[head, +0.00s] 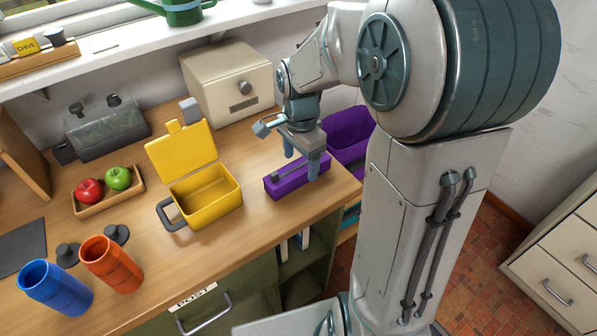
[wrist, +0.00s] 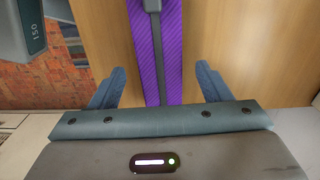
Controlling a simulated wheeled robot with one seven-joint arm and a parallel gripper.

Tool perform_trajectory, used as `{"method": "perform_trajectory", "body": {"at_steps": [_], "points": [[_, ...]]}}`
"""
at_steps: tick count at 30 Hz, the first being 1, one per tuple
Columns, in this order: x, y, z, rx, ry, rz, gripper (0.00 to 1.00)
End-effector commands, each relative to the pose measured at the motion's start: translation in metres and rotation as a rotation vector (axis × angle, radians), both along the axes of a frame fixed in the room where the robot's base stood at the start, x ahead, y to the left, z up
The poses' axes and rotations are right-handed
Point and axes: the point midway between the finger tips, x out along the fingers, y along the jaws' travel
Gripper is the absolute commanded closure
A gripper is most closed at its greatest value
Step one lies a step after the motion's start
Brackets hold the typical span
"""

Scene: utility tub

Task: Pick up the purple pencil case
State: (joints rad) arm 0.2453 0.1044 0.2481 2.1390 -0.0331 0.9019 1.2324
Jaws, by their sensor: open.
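The purple pencil case (head: 290,181) lies on the wooden counter near its right end, to the right of the yellow lunch box. It is long and narrow, with a grey strip along its top. My gripper (head: 301,163) is over the case, fingers pointing down. In the wrist view the case (wrist: 172,50) runs up the middle of the picture, between the two blue fingers of my gripper (wrist: 158,86). The fingers are spread wide, with counter showing between each finger and the case. Part of the case is hidden behind my gripper in the head view.
An open yellow lunch box (head: 207,195) stands left of the case. A beige bread box (head: 228,82) stands behind. A purple tub (head: 347,135) is just past the counter's right end. Blue (head: 55,288) and orange (head: 110,263) cups stand at the front left.

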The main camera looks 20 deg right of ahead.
Motion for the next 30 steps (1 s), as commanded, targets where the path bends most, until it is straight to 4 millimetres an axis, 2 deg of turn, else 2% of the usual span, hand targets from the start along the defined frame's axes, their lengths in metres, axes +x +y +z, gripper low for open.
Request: {"method": "perform_trajectory", "body": {"at_steps": [3, 6, 14, 17, 18, 20, 30], "points": [[-0.002, 0.003, -0.019, 0.002, 0.004, -0.001, 0.29], [-0.001, 0.003, -0.028, 0.002, 0.001, -0.001, 0.29], [-0.001, 0.003, -0.031, 0.002, -0.002, 0.001, 0.29], [-0.001, 0.003, -0.031, 0.002, -0.002, 0.001, 0.54], [-0.001, 0.003, -0.031, 0.002, -0.002, 0.001, 0.65], [-0.001, 0.003, -0.031, 0.002, -0.002, 0.001, 0.80], [0.000, 0.003, -0.028, 0.001, -0.004, 0.000, 0.80]]}}
